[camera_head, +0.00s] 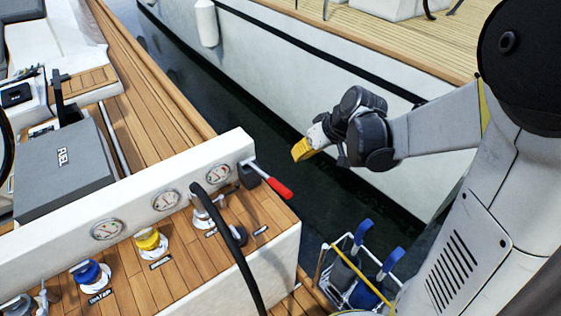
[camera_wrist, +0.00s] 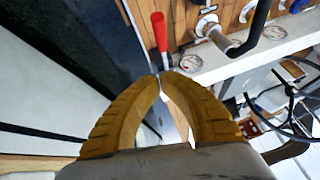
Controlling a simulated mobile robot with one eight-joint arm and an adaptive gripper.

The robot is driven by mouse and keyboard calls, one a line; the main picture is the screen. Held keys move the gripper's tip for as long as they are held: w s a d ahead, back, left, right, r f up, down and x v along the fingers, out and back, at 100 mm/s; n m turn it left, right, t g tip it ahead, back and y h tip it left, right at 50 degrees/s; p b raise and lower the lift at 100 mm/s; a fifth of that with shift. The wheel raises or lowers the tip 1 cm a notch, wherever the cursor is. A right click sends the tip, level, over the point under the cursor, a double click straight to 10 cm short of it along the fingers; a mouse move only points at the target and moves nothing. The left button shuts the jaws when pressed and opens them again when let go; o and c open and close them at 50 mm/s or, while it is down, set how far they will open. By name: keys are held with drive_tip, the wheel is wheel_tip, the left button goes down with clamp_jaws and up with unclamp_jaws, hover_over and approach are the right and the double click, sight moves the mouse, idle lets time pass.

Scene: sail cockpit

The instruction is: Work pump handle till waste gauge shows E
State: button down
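The pump handle (camera_head: 276,186), a lever with a red grip, sticks out from the end of the white console beside a dark pump body. In the wrist view the red handle (camera_wrist: 159,32) is beyond my fingertips. My gripper (camera_head: 299,152) has yellow fingers and hangs over the water, above and right of the handle, apart from it. In the wrist view its fingertips (camera_wrist: 160,76) meet with nothing held. Three round gauges sit on the console: one nearest the handle (camera_head: 218,174), one in the middle (camera_head: 166,200), one at left (camera_head: 107,229). Their letters and needles are too small to read.
A black hose (camera_head: 238,262) runs from a deck fitting across the console front. Yellow (camera_head: 151,242) and blue (camera_head: 91,275) deck fittings are at left. A grey FUEL box (camera_head: 62,170) stands behind. A rack with blue-handled items (camera_head: 362,270) is near my base. Another hull lies across the water.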

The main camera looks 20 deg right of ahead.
drive_tip(key=shift+a+f, duration=0.1)
drive_tip(key=s+f+b+x, duration=0.1)
drive_tip(key=b+x, duration=0.4)
drive_tip(key=x, duration=0.7)
drive_tip(key=shift+s+f, duration=0.5)
drive_tip(key=shift+s, duration=0.05)
